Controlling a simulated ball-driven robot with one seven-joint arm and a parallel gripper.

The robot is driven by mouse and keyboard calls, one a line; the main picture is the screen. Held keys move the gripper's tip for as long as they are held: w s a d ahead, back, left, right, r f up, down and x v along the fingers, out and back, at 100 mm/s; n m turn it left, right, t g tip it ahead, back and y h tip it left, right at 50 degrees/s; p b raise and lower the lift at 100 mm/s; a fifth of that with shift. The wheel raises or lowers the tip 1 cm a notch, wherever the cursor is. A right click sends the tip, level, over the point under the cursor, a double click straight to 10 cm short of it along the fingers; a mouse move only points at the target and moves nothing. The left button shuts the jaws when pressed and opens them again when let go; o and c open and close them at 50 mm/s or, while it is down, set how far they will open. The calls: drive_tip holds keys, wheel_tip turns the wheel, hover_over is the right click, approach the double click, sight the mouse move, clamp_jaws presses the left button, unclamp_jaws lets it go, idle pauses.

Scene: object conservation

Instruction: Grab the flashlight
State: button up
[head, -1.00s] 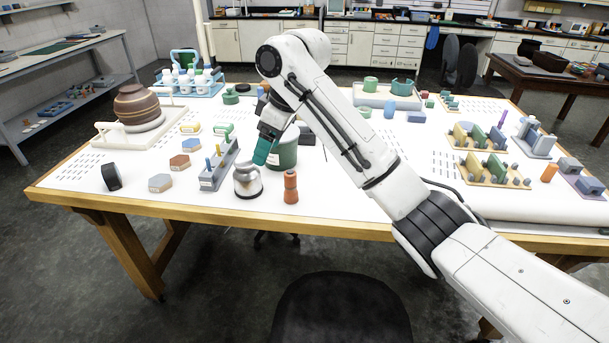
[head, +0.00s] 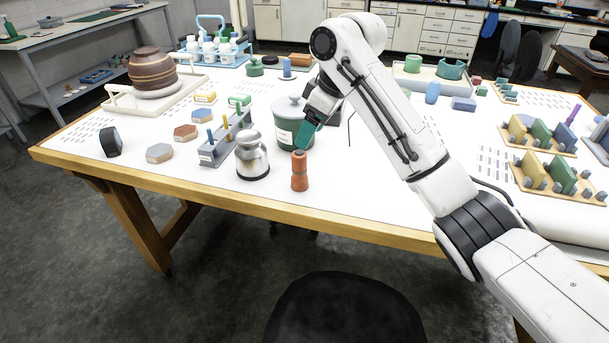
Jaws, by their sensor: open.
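An orange-red object with a narrow waist, which looks like the flashlight (head: 300,172), stands upright near the table's front edge. My gripper (head: 306,136), with teal fingers, is just above its top, tilted down towards it. The jaws are open, though the gap between the fingers is hard to see from here. I cannot tell whether a finger touches the flashlight's top. The flashlight's body shows in full below the fingers.
A silver lidded pot (head: 253,160) stands close to the left of the flashlight. A dark green lidded canister (head: 291,122) is just behind the fingers. A grey rack (head: 226,142) with pegs is further left. Bare white tabletop (head: 365,195) lies to the right.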

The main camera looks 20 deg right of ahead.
sight(301, 152)
drive_tip(key=p+x, duration=0.1)
drive_tip(key=x, duration=0.4)
drive_tip(key=p+x, duration=0.1)
drive_tip(key=x, duration=0.4)
drive_tip(key=shift+w+d+f, duration=0.1)
drive_tip(key=shift+f, duration=0.3)
drive_tip(key=c, duration=1.1)
drive_tip(key=shift+r, duration=0.1)
